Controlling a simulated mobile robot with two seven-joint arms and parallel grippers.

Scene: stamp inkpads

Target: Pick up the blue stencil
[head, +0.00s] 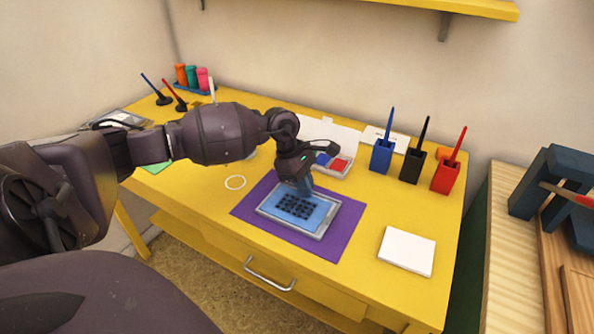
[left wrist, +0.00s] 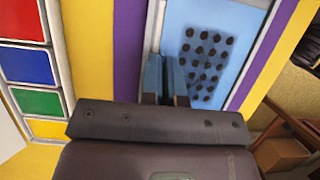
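The blue stencil (head: 297,207) is a light-blue panel with rows of dark round dots. It lies flat in a grey frame (head: 319,237) on a purple mat (head: 340,246). Its dots also show in the left wrist view (left wrist: 208,62). My left gripper (head: 303,188) points down at the stencil's far edge. In the left wrist view its fingers (left wrist: 165,80) are close together with only a narrow gap. Their tips overlap the stencil there, and I cannot see whether its edge is between them. My right gripper is not in view.
A colored inkpad set (left wrist: 34,62) lies beside the mat. Blue (head: 382,156), black (head: 413,165) and red (head: 446,176) holders stand at the back right.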

